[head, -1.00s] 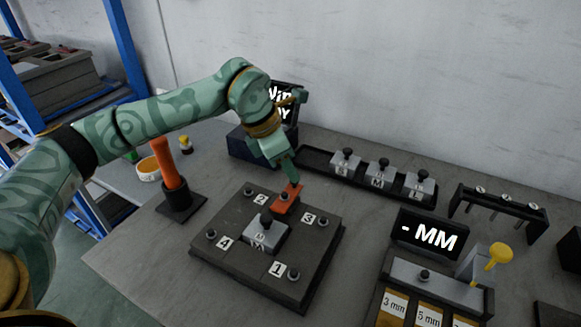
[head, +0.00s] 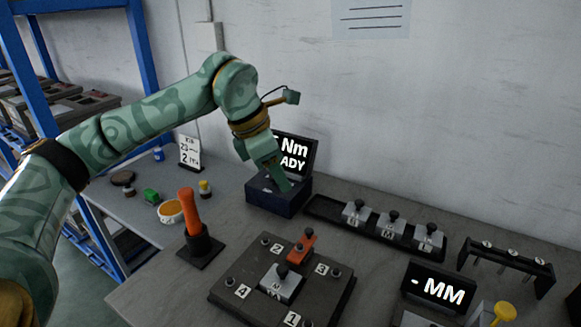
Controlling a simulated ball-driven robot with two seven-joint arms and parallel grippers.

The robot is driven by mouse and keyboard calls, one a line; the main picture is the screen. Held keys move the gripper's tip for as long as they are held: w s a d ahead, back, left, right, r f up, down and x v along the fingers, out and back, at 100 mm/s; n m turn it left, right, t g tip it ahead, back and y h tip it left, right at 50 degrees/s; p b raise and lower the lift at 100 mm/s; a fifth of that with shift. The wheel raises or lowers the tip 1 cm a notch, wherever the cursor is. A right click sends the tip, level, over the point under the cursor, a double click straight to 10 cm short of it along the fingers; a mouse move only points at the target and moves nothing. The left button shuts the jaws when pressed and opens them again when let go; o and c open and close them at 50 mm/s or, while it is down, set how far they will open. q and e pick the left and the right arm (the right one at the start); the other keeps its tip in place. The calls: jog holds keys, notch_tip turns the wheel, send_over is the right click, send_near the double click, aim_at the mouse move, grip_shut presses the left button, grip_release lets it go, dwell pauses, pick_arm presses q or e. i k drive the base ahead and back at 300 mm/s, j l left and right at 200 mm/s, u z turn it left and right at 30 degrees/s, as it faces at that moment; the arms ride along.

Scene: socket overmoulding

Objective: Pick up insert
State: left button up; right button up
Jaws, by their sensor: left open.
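A grey block insert (head: 281,284) with a dark knob and a letter label sits at the middle of the dark numbered plate (head: 235,297). An orange-red bar piece (head: 303,247) stands on the plate against its far side. Three similar grey block inserts, left (head: 355,212), middle (head: 391,227) and right (head: 428,240), sit in the long black tray (head: 320,208) behind. My left gripper (head: 284,186) is open and empty, in the air above and behind the orange piece, in front of the dark display box. My right gripper is not in view.
The display box (head: 281,203) stands close behind my left gripper. An orange-handled tool (head: 190,212) stands upright in a black holder left of the plate. A pin rack (head: 505,263) and an "MM" display (head: 437,290) are at right.

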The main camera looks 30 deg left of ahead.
aim_at(281, 283)
jog(key=k, duration=1.5)
